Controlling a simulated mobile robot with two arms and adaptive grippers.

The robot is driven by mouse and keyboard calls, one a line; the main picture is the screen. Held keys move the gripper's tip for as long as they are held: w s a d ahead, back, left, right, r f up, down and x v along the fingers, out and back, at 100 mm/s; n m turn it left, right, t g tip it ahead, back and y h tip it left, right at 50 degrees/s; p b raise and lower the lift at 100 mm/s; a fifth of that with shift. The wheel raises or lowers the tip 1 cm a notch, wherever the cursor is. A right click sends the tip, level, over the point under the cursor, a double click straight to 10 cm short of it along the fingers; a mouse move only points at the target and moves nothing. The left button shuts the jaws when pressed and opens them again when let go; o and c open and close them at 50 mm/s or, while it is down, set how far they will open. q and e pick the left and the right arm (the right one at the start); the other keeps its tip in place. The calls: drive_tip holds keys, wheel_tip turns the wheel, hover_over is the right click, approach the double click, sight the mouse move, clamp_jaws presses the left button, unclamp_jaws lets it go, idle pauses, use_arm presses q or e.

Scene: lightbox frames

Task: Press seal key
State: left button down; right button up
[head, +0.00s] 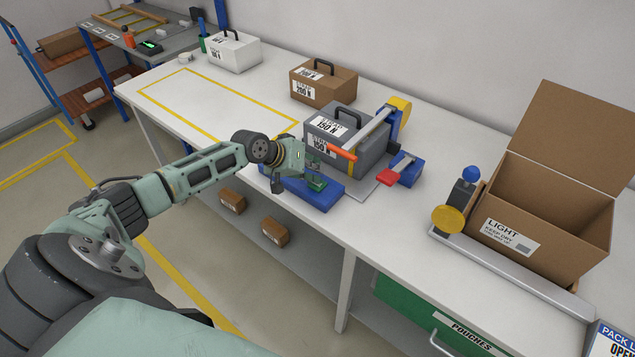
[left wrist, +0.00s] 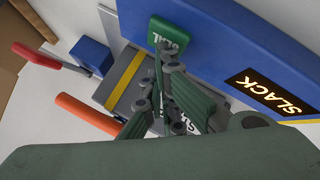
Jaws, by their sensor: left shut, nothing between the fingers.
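The green seal key (head: 318,185) stands on a blue console (head: 328,198) at the front edge of the white bench. In the left wrist view the key (left wrist: 178,29) shows white lettering, partly covered by my fingertips, and the blue console (left wrist: 235,45) bears a black and yellow SLACK label (left wrist: 272,92). My left gripper (head: 316,176) is shut and empty, right at the key. Its closed tips (left wrist: 161,44) overlap the key's face in the left wrist view; I cannot tell whether they touch it. My right gripper is not in view.
Behind the console stand a grey weight case (head: 375,146), an orange-handled lever (head: 341,152) and a blue block with a red handle (head: 389,177). Brown (head: 325,90) and white (head: 234,55) cases are farther back. An open carton (head: 555,200) is at right. The yellow-outlined area is clear.

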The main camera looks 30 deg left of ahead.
use_arm(q)
drive_tip(key=shift+r+p, duration=0.8)
drive_tip(key=shift+r, duration=0.05)
drive_tip(key=shift+r, duration=0.1)
wheel_tip(320, 180, up, 5)
drive_tip(key=p, duration=0.4)
idle(0.6)
